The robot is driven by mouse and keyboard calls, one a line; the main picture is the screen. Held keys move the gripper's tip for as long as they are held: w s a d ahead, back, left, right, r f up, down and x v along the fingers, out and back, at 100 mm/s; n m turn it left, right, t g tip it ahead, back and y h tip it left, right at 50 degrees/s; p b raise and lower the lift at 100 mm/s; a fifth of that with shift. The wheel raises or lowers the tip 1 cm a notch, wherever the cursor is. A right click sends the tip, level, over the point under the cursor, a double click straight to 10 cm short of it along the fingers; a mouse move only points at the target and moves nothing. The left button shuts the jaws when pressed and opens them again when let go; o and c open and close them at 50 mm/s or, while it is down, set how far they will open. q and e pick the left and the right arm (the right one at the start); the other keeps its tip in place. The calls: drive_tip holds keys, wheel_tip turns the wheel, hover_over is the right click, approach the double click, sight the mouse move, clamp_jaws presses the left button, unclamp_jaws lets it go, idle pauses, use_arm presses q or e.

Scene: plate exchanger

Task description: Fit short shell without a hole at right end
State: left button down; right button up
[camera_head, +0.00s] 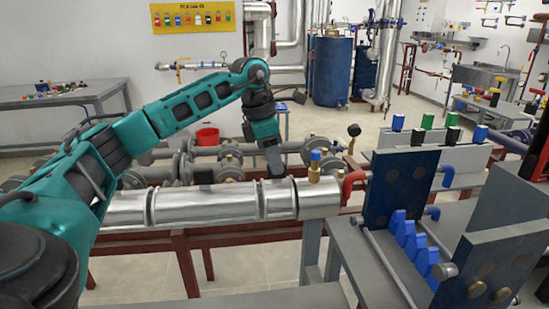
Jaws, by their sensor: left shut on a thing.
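My left gripper (274,170) comes down from above at the right part of the long silver pipe. It is shut on the short silver shell (279,200), which sits around the pipe or against it; I cannot tell which. A longer silver shell (205,204) lies just left of it along the same line, with a narrow band between them. To the right, a plainer pipe end (320,198) runs toward the red elbow. The fingertips are partly hidden behind the shell. My right gripper is not in view.
A blue-capped brass valve (315,166) rises just right of the short shell. A red elbow pipe (355,186) leads to the dark blue exchanger plate (398,185). Flanged grey pipes run behind. A workbench (60,101) stands at the left back.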

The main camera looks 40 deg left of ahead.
use_arm(q)
drive_tip(key=c, duration=1)
unclamp_jaws()
wheel_tip(320, 180, up, 5)
drive_tip(key=p, duration=0.5)
drive_tip(key=shift+r+b, duration=0.2)
drive_tip(key=shift+b, duration=0.1)
drive_tip(key=shift+r, duration=1.8)
